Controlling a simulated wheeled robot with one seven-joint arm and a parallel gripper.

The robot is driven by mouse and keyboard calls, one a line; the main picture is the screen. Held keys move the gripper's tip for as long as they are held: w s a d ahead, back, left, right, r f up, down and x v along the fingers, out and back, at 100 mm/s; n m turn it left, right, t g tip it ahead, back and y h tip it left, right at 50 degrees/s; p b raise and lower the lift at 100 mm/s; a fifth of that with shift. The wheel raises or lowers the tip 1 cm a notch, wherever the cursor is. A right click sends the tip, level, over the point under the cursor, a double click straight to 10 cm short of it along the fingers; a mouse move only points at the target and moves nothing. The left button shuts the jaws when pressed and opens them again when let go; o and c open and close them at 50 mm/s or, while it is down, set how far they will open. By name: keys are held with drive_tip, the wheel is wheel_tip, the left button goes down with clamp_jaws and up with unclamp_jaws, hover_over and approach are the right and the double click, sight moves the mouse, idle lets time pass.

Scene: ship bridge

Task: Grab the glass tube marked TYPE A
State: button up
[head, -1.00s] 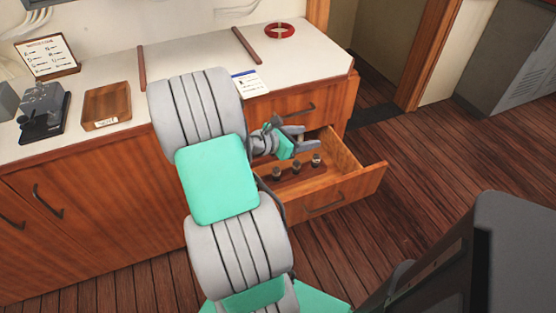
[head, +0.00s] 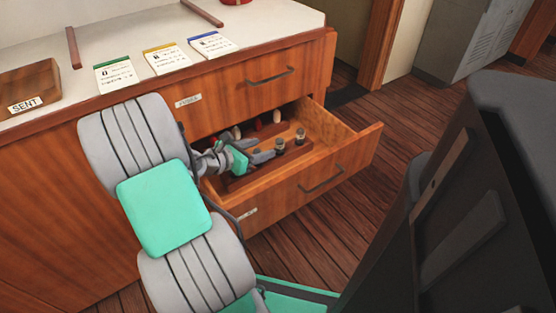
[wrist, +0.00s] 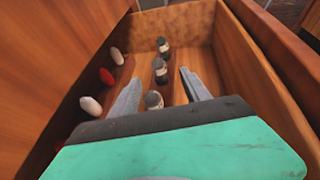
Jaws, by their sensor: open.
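Several small dark-capped glass tubes stand upright in a row in the open drawer. In the wrist view I see a far tube (wrist: 163,45), a middle tube (wrist: 159,70) and a near tube (wrist: 153,99). Their pale labels are too small to read. Two of the tubes (head: 279,146) (head: 300,136) also show in the head view; my gripper hides the third. My gripper (wrist: 160,80) is open and low in the drawer, also seen in the head view (head: 262,151). Its fingers lie either side of the row, with the near and middle tubes between them; I cannot tell about contact.
The drawer (head: 345,150) has wooden walls close around my gripper. White and red rounded pieces (wrist: 106,76) line its left side. A closed drawer (head: 262,85) is above. Cards (head: 211,44) and a SENT tray (head: 30,85) lie on the counter.

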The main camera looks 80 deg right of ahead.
sight(276, 145)
drive_tip(key=b+x, duration=0.2)
drive_tip(key=x, duration=0.1)
drive_tip(key=b+x, duration=0.2)
drive_tip(key=x, duration=0.2)
drive_tip(key=shift+w+f, duration=0.15)
drive_tip(key=shift+f, duration=0.3)
drive_tip(key=shift+d, duration=0.4)
drive_tip(key=shift+r, duration=0.1)
drive_tip(key=shift+c, duration=0.3)
drive_tip(key=shift+s, duration=0.2)
clamp_jaws()
